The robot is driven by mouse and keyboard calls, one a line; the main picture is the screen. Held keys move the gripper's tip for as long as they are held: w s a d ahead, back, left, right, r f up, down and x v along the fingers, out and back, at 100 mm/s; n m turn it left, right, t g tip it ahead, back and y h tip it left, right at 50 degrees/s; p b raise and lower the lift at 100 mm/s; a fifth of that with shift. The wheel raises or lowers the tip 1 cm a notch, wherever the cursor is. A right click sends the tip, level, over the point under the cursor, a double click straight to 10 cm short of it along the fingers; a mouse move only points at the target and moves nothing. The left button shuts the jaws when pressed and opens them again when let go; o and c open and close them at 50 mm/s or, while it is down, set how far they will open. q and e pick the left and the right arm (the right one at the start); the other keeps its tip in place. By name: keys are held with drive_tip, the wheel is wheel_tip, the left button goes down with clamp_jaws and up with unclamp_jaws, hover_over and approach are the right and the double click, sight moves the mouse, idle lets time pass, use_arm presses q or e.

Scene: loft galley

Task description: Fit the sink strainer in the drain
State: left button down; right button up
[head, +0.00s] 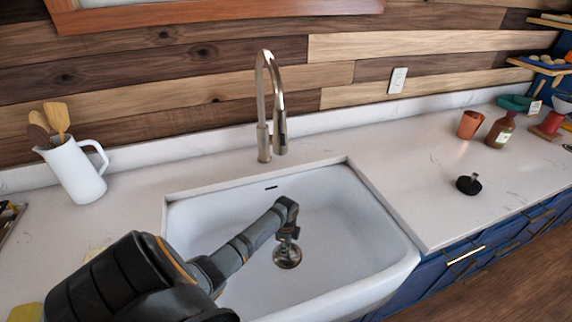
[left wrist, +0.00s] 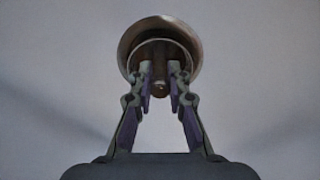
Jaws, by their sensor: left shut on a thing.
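My left arm reaches from the lower left into the white sink (head: 340,215). My left gripper (head: 289,236) points down at the drain (head: 287,260), a round metal fitting in the sink floor. In the left wrist view the gripper (left wrist: 161,84) is shut on the small knob of the sink strainer (left wrist: 160,50). The strainer shows as a darker round piece within a wider metal rim (left wrist: 128,38). The fingers hide part of it, and I cannot tell whether it sits fully down in the drain. My right gripper is not in view.
A tall faucet (head: 263,110) stands behind the sink. A white jug (head: 74,172) with wooden utensils is on the left counter. A black round piece with a short stem (head: 468,185), a copper cup (head: 470,124) and a brown bottle (head: 500,131) stand on the right counter.

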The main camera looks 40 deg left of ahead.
use_arm(q)
drive_tip(key=shift+f+b, duration=0.5)
drive_tip(key=shift+f, duration=0.55)
drive_tip(key=c, duration=1.2)
unclamp_jaws()
wheel_tip(320, 180, up, 12)
drive_tip(key=shift+r, duration=0.1)
